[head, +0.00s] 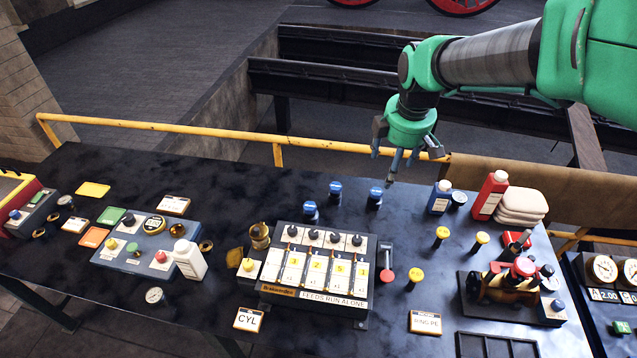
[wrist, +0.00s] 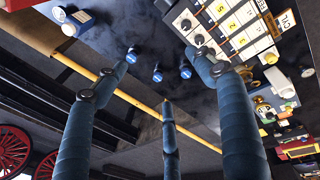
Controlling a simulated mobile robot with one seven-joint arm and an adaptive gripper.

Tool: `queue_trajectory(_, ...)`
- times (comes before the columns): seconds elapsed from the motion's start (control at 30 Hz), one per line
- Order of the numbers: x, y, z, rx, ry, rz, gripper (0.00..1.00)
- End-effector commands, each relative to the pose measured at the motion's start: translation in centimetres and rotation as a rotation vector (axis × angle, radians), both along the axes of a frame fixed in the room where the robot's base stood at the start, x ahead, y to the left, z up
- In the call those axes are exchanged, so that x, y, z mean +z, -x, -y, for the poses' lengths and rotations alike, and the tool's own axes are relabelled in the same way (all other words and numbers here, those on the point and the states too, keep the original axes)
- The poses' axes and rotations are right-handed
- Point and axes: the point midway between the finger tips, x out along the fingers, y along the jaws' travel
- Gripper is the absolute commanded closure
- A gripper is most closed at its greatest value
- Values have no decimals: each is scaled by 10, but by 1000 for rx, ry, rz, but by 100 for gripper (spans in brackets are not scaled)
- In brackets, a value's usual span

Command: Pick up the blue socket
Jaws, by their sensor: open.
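Three blue-capped dark sockets stand upright at the back of the dark bench: a right one (head: 375,197), a middle one (head: 335,190) and a left one (head: 310,212). They also show in the wrist view, the right one (wrist: 132,56) beside a fingertip, the middle one (wrist: 157,75) and the left one (wrist: 186,71) between the fingers. I cannot tell which one the task means. My gripper (head: 396,168) is open and empty, with fingers spread, above the bench's back edge. It is close to the right socket in the picture; contact does not show.
A labelled valve panel (head: 312,268) stands in front of the sockets. Yellow-capped pieces (head: 441,236) stand at front right. A small blue bottle (head: 440,197) and a red bottle (head: 490,194) are to the right. A yellow rail (head: 200,130) runs behind the bench.

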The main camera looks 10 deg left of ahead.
Motion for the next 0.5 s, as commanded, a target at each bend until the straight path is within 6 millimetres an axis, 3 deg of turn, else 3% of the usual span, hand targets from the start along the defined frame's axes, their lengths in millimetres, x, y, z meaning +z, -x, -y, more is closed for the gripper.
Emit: queue_trajectory(0.5, -75, -84, -87, 514, 107, -63, 30)
